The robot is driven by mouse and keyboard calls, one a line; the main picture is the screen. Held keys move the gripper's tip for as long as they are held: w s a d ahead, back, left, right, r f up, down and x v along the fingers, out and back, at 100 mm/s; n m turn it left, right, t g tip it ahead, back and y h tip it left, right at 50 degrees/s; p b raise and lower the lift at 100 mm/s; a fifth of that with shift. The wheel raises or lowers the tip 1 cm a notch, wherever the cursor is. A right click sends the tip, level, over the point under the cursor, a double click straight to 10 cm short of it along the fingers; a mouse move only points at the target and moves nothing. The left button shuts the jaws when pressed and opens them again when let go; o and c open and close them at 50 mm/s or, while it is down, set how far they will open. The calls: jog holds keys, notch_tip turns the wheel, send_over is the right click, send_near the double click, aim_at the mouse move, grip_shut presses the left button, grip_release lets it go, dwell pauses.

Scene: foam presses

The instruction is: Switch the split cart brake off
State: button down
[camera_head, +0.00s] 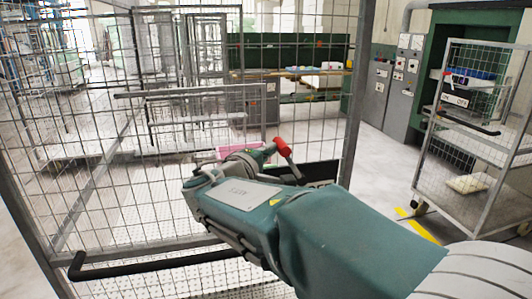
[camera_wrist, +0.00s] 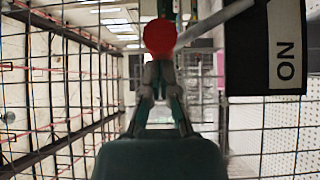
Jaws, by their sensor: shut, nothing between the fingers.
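The split cart (camera_head: 110,130) is a grey wire-mesh cage on a metal frame, standing in front of me. Its brake lever has a red knob (camera_head: 282,147), which also shows in the wrist view (camera_wrist: 160,38), where a grey rod (camera_wrist: 215,20) runs from it to the upper right. A black box with a white label (camera_wrist: 285,55) reading ON sideways is right of the knob. My gripper (camera_head: 264,152) is at the knob in the head view. In the wrist view its shut, empty fingers (camera_wrist: 161,80) point toward the knob. I cannot tell whether they touch it.
A second mesh cart (camera_head: 465,140) on wheels stands at the right, with yellow floor marks (camera_head: 418,228) near it. A black handle bar (camera_head: 150,258) crosses the near cart's lower front. Grey cabinets (camera_head: 400,85) and a table (camera_head: 300,88) stand behind.

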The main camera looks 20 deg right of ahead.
jog(key=shift+d+r, duration=0.15)
jog(key=shift+d+r+m, duration=0.35)
jog(key=shift+d+m, duration=0.05)
jog(key=shift+d, duration=0.05)
jog(key=d+r+m+g+y, duration=0.1)
jog(key=d+m+g+y, duration=0.2)
jog(key=d, duration=1)
jog(key=shift+d+r+m+y, duration=0.25)
jog(key=shift+m+y, duration=0.65)
jog(key=shift+y, duration=1)
